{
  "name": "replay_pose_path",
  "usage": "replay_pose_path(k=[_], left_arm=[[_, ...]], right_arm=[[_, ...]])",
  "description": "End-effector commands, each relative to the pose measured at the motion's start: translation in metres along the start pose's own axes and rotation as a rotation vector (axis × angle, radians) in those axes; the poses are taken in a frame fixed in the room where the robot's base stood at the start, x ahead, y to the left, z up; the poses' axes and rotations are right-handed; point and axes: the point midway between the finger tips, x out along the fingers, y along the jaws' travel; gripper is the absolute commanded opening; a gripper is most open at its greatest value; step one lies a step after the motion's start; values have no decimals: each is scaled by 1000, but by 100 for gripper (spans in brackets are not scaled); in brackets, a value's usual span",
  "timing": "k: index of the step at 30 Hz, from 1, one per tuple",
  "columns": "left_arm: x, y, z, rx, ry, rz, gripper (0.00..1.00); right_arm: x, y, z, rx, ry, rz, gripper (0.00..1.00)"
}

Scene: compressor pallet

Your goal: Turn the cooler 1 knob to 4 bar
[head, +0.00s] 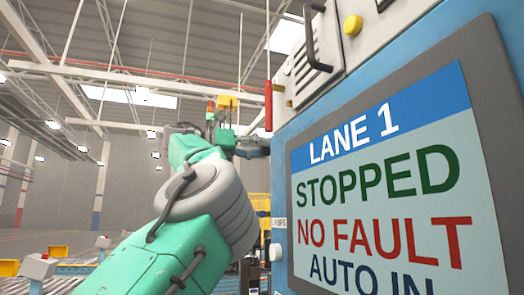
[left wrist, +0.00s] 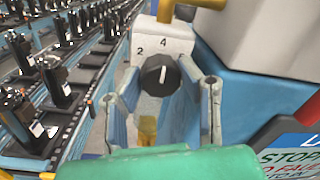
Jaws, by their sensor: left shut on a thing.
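The cooler 1 knob (left wrist: 158,73) is black and round with a white pointer line. It sits on a pale plate (left wrist: 178,47) marked 2 at the left and 4 at the top. The pointer line points up, close to the 4. My left gripper (left wrist: 166,82) has one finger on each side of the knob and is shut on it. In the head view my left arm reaches up and away, and its gripper (head: 250,147) is small and partly hidden beside the blue cabinet; the knob cannot be made out there. My right gripper is not in view.
A blue cabinet with a large screen (head: 385,190) reading LANE 1, STOPPED, NO FAULT stands close on the right. A black handle (head: 312,40) sticks out above it. In the left wrist view, conveyor lanes (left wrist: 75,60) with several black units run along the left.

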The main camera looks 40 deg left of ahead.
Motion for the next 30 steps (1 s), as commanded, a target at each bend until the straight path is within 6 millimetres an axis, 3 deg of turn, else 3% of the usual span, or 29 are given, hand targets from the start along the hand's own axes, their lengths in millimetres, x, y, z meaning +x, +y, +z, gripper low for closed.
replay_pose_path(k=[4,5,6,19,30], left_arm=[[-1,0,2,3,-7,4,4],[-1,0,2,3,-7,4,40],[-1,0,2,4,-7,4,53],[-10,0,2,4,-6,3,53],[-83,3,1,2,-8,4,53]], right_arm=[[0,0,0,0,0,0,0],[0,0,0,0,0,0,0],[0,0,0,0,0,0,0],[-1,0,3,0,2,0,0],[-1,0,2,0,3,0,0]])
